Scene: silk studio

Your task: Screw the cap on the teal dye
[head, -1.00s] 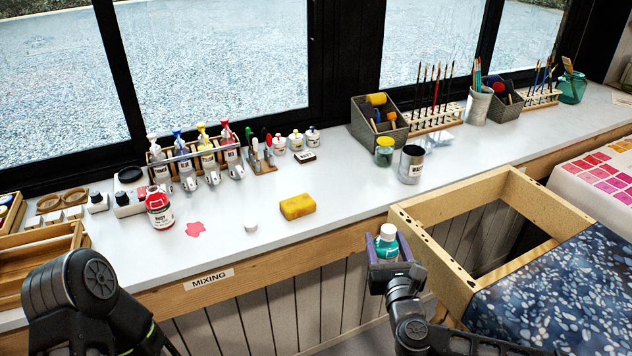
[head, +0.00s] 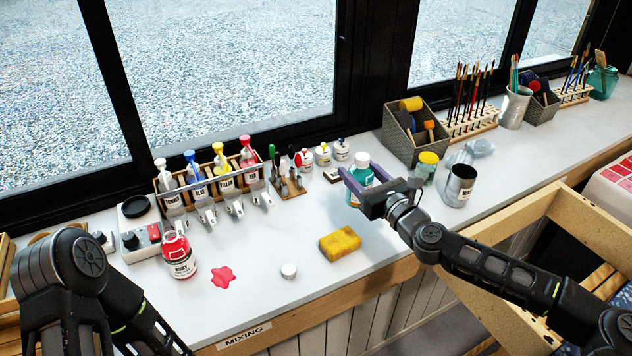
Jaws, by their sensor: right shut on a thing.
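The teal dye bottle (head: 357,190) is between the purple fingers of my right gripper (head: 362,178), which is shut on it. The bottle is roughly upright with a white top, over the back part of the counter; I cannot tell whether its base touches the counter. A small white cap (head: 289,271) lies on the counter, left of the yellow sponge (head: 340,244) and apart from the bottle. My left arm shows at the lower left, but its gripper is out of view.
A red dye bottle (head: 178,257) stands beside a red spill (head: 222,277). A rack of dye bottles (head: 212,184), a tool stand (head: 288,184), a yellow-lidded jar (head: 426,168) and a metal can (head: 459,186) stand around. The counter around the cap is clear.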

